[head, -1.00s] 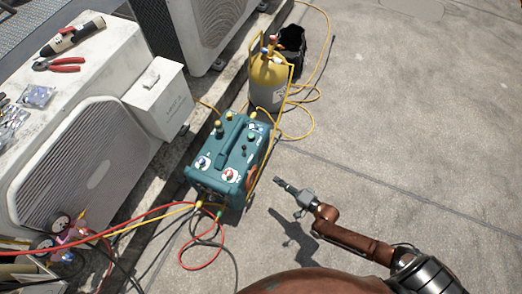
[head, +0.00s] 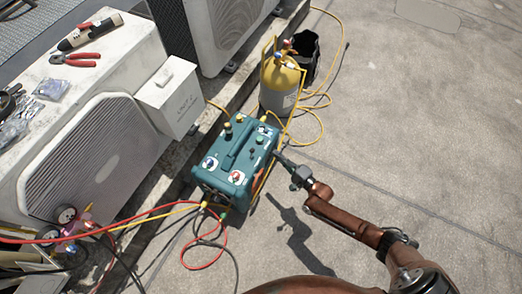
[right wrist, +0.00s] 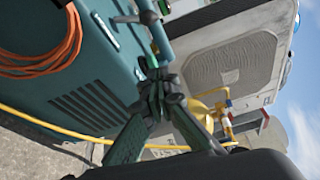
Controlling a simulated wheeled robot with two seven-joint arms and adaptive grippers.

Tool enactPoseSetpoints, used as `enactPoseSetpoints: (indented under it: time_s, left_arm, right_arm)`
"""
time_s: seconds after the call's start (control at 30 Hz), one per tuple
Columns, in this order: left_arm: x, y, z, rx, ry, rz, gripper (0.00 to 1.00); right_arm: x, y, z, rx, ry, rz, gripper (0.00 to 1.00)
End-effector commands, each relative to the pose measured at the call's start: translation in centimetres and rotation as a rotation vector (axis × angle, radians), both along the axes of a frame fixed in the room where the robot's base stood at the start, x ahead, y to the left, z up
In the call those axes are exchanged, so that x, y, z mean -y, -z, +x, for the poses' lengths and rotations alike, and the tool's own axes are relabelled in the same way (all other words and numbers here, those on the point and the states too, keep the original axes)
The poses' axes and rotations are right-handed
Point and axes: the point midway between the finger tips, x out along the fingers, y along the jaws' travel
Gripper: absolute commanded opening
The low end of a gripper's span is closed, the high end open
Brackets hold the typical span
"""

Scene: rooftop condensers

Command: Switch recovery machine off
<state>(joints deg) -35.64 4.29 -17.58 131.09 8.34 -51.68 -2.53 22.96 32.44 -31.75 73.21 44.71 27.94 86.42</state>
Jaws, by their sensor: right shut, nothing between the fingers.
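The teal recovery machine (head: 234,158) stands on the concrete in the head view. It has a top handle, a blue knob (head: 210,163), a red knob (head: 237,178) and small fittings on top. My right gripper (head: 279,156) is shut and empty beside the machine's right side, near its top edge. In the right wrist view the closed fingers (right wrist: 157,78) overlap the machine's upper edge, and its vented side (right wrist: 85,90) fills the left. I cannot tell whether they touch it. A power switch cannot be made out. My left gripper is out of view.
A yellow-topped grey cylinder (head: 277,95) stands behind the machine, with a black bucket (head: 308,50) beside it. Condenser units (head: 95,160) line the left. Open concrete lies right.

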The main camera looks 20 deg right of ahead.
Motion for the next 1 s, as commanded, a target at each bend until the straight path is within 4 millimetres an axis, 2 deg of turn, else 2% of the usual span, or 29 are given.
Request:
enactPoseSetpoints:
  time_s: [0.03,0.13,0.27,0.4,0.53,1.0]
  left_arm:
    - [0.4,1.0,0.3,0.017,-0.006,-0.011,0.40]
    - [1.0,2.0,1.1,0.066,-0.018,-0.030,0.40]
    - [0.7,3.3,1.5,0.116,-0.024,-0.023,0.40]
    - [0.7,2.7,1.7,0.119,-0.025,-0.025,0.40]
    - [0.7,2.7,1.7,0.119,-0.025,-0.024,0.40]
    - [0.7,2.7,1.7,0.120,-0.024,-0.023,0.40]
  right_arm:
    - [-0.5,0.6,1.1,-0.001,0.000,0.001,0.00]
    - [-1.2,0.7,3.1,-0.002,0.000,0.002,0.00]
    - [-2.1,0.8,5.2,-0.003,0.000,0.003,0.00]
    - [-4.3,0.0,4.7,-0.001,-0.001,0.004,0.00]
    - [-5.3,-0.2,4.7,0.001,0.000,0.001,0.00]
    - [-5.6,-0.2,4.5,0.001,0.001,-0.002,0.00]
